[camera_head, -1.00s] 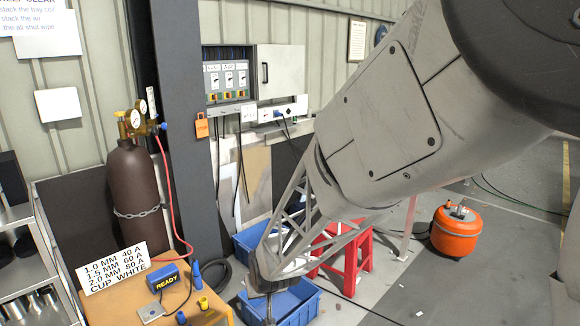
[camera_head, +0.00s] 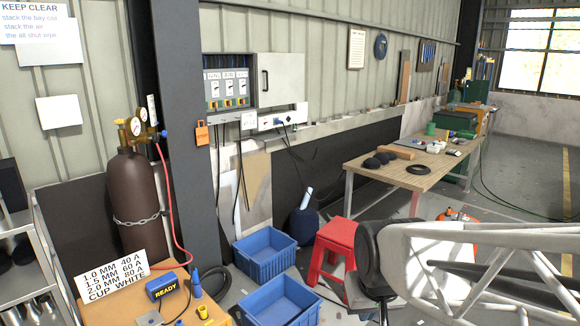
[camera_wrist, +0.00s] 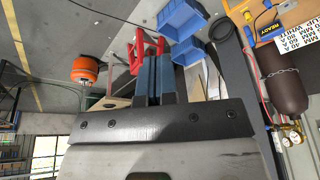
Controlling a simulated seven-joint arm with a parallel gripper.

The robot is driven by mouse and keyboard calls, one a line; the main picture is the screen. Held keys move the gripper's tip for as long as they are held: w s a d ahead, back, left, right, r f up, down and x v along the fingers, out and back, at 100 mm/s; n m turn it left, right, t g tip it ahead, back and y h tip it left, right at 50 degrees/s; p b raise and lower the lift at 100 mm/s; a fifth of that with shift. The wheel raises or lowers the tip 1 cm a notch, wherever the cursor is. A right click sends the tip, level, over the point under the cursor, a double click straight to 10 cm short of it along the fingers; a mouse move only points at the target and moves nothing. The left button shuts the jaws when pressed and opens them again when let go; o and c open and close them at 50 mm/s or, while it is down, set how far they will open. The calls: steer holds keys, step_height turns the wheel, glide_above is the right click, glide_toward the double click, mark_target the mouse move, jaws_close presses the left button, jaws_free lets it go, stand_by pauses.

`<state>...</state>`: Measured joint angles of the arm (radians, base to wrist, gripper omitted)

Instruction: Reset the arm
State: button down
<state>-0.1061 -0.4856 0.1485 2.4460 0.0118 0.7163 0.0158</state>
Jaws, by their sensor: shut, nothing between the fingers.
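My gripper (camera_head: 383,312) is at the lower edge of the head view, below the dark round end of my pale truss-like arm link, which reaches in from the right. Only part of it shows there. In the wrist view my gripper (camera_wrist: 154,62) has its two blue-grey fingers side by side, shut and empty. They hang in the air, with the red stool and blue bins beyond them in that picture.
A red stool (camera_head: 335,240) stands behind my arm, with two blue bins, the rear one (camera_head: 265,258) and front one (camera_head: 280,305), to its left. A workbench (camera_head: 365,165) is at the back. A brown gas cylinder (camera_head: 135,190) stands left. An orange tank (camera_wrist: 85,68) is partly hidden behind my arm.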

steer(key=s+d+r, duration=0.1)
steer(key=s+d, duration=0.1)
steer(key=s, duration=0.2)
steer(key=s+d+r+m+g, duration=0.1)
steer(key=s+d, duration=0.1)
steer(key=s, duration=0.3)
steer(key=shift+s+d+r+h, duration=0.25)
steer(key=shift+d+r+h, duration=0.1)
steer(key=shift+h, duration=0.05)
